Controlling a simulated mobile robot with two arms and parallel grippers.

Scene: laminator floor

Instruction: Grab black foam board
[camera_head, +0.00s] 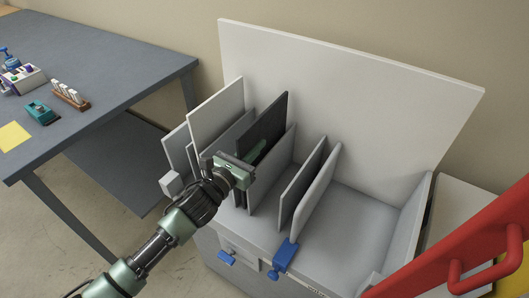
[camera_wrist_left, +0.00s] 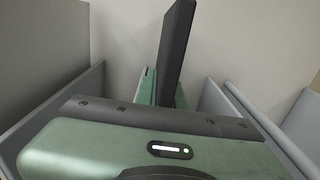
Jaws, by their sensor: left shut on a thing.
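The black foam board (camera_head: 272,119) stands upright in a slot of the grey bin, between lighter grey dividers. It also shows in the left wrist view (camera_wrist_left: 176,48), rising upright beyond the gripper body. My left gripper (camera_head: 257,156) reaches in from the left and is shut on the black board near its front edge. In the left wrist view a green finger (camera_wrist_left: 148,87) lies against the board's left side. The board's lower part is hidden by the gripper and dividers. My right gripper is not in view.
The grey bin (camera_head: 349,222) has a tall white back panel (camera_head: 340,85). A white board (camera_head: 216,113) and grey dividers stand close left of the gripper; a dark board (camera_head: 301,187) stands to the right. Blue clamps (camera_head: 285,255) sit on the front edge. A grey table (camera_head: 110,75) is at left.

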